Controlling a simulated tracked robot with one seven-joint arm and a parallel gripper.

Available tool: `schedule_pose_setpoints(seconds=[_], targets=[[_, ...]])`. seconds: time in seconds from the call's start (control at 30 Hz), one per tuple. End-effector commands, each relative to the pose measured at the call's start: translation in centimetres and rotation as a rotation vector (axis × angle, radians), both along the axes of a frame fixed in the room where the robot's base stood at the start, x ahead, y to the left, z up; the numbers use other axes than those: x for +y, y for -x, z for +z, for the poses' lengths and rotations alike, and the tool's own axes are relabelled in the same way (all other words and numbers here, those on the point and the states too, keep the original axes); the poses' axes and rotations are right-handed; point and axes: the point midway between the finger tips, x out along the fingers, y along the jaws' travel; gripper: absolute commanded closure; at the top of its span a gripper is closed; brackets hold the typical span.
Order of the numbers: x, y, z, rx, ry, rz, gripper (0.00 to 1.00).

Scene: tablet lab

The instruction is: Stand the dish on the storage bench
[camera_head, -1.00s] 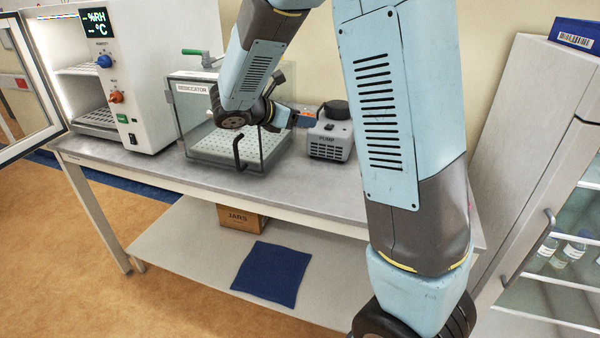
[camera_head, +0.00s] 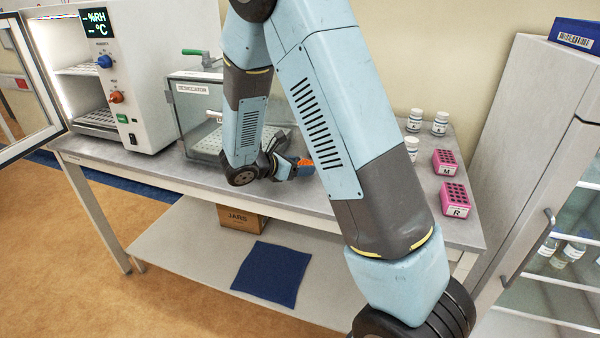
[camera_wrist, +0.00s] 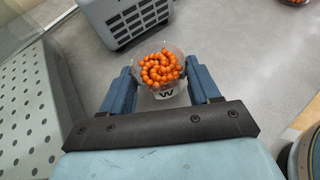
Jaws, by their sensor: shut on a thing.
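My gripper (camera_wrist: 162,84) is shut on the clear dish (camera_wrist: 160,51), with a blue finger on each side of it. The dish is full of small orange beads and has a white label with a dark "W" below them. It looks upright. In the head view only a bit of orange shows at my gripper (camera_head: 290,168), over the grey bench (camera_head: 466,232) in front of the desiccator. I cannot tell how high the dish is above the bench top.
The desiccator (camera_head: 190,112) stands to the left; the grey pump (camera_wrist: 127,20) is just beyond the dish. White jars (camera_head: 440,122) and pink racks (camera_head: 446,161) stand at the bench's right end. Another orange-filled dish (camera_wrist: 294,2) is partly visible. A cabinet (camera_head: 510,130) stands right.

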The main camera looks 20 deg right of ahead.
Motion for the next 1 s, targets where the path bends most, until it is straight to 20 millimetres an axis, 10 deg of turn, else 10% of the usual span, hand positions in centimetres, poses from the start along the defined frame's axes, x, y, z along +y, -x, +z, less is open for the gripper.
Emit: schedule_pose_setpoints(seconds=[0.53,0.57,1.0], targets=[[0.0,0.0,-2.5,0.0,0.0,-0.001,0.7],[-0.1,0.0,-2.5,0.0,0.0,-0.001,0.38],[-0.1,0.0,-2.5,0.0,0.0,-0.002,0.13]])
